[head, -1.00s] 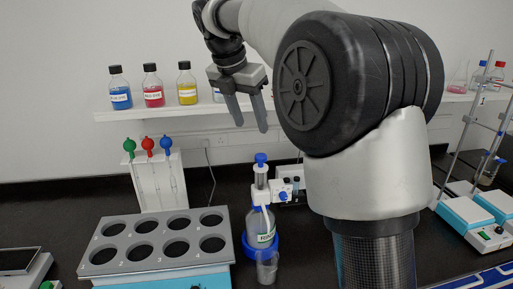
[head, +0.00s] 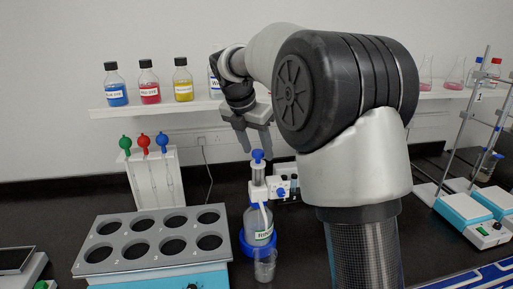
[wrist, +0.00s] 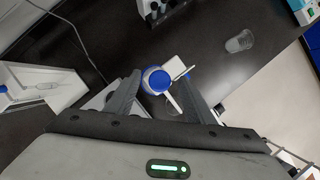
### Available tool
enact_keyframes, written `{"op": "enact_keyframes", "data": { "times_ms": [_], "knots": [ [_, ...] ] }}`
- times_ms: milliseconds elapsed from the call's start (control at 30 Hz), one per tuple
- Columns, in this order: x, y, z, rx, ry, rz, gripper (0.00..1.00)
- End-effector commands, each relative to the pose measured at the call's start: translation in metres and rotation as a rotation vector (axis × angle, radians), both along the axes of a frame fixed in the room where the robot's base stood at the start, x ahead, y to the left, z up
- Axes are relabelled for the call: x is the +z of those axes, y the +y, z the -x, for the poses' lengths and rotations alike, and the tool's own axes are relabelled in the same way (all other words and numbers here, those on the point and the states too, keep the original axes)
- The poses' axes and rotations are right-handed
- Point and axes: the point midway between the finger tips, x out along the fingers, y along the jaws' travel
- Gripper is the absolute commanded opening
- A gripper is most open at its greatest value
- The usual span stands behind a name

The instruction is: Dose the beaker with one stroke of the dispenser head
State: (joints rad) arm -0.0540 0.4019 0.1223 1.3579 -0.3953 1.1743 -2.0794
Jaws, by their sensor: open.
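The dispenser bottle (head: 258,222) stands upright on the black bench, with a label and a blue ring around its base. Its white dispenser head (head: 259,186) carries a blue top (head: 257,156). The clear beaker (head: 264,266) stands just in front of the bottle. My gripper (head: 258,148) is open, pointing down at the blue top. In the wrist view the round blue top (wrist: 157,80) shows between the two fingers, nearer the left one. No contact is clear. The beaker in front of the bottle is not clearly seen in the wrist view.
A grey rack with several round holes (head: 128,229) stands left of the bottle. A pipette stand (head: 156,182) is behind it. A small white device (head: 284,182) sits close behind the bottle. A clear vessel (wrist: 240,41) stands apart to the right in the wrist view.

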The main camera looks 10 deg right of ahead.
Motion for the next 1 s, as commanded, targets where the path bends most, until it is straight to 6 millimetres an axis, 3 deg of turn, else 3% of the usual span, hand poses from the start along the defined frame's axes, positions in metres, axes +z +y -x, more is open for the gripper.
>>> {"op": "enact_keyframes", "data": {
  "times_ms": [67,300,1000],
  "knots": [
    [0.000,0.000,0.000,0.000,0.000,0.000,0.47],
    [0.000,0.000,0.000,0.000,0.000,0.000,0.06],
    [0.016,0.000,0.000,0.000,0.000,0.000,0.05]
  ]
}}
